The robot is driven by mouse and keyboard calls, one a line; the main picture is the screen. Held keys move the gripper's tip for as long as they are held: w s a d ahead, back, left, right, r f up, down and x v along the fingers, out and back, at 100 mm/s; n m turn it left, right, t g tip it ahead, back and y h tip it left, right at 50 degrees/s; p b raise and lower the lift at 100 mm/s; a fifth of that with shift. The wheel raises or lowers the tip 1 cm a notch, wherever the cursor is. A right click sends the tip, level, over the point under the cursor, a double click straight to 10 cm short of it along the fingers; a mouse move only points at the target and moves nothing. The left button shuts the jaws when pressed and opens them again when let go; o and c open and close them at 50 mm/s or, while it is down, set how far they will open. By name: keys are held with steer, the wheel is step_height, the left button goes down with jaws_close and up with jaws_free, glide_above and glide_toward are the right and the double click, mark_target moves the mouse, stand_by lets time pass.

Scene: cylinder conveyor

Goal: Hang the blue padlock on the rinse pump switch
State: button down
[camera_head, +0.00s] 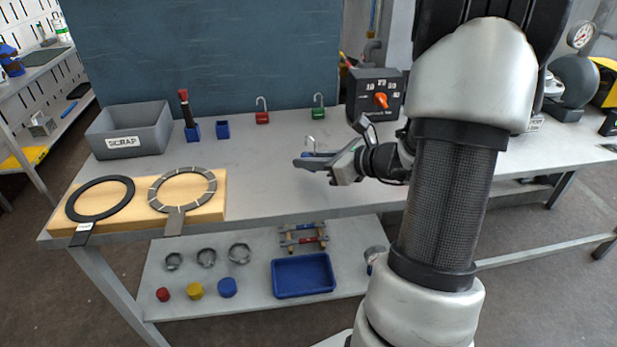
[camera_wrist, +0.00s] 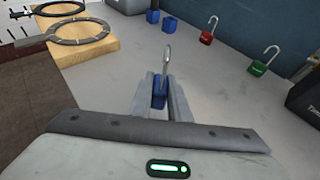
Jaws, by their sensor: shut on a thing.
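My gripper (camera_wrist: 161,95) is shut on the blue padlock (camera_wrist: 159,93), whose silver shackle stands up above the fingers in the wrist view. In the head view the padlock shows partly at the fingers (camera_head: 312,154), over the bench, with its shackle upward; whether it touches the bench I cannot tell. A black switch box (camera_head: 366,96) with an orange rotary knob (camera_head: 381,100) stands at the back of the bench, right of and behind my gripper. Its small label is too small to read. In the wrist view only a dark corner of a box (camera_wrist: 305,98) shows at the right edge.
A red padlock (camera_head: 262,117) and a green padlock (camera_head: 318,112) stand along the back. A grey scrap bin (camera_head: 130,131), small blue holders (camera_head: 223,130) and a wooden board (camera_head: 140,217) with two rings are to the left. The bench middle (camera_head: 255,165) is clear.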

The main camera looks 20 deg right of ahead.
mark_target(309, 181)
steer(key=shift+f+b, duration=0.55)
steer(key=shift+f, duration=1.25)
steer(key=shift+f, duration=0.1)
steer(key=shift+f, duration=0.15)
steer(key=c, duration=1.7)
jaws_free()
steer(key=shift+o, duration=0.2)
steer(key=shift+r, duration=0.2)
steer(key=shift+s+r, duration=0.1)
steer(key=shift+r, duration=0.1)
steer(key=p+v, duration=0.2)
steer(key=v, duration=0.9)
steer(key=shift+s+d+p, duration=0.25)
steer(key=shift+s+p, duration=0.05)
steer(key=shift+s, duration=0.05)
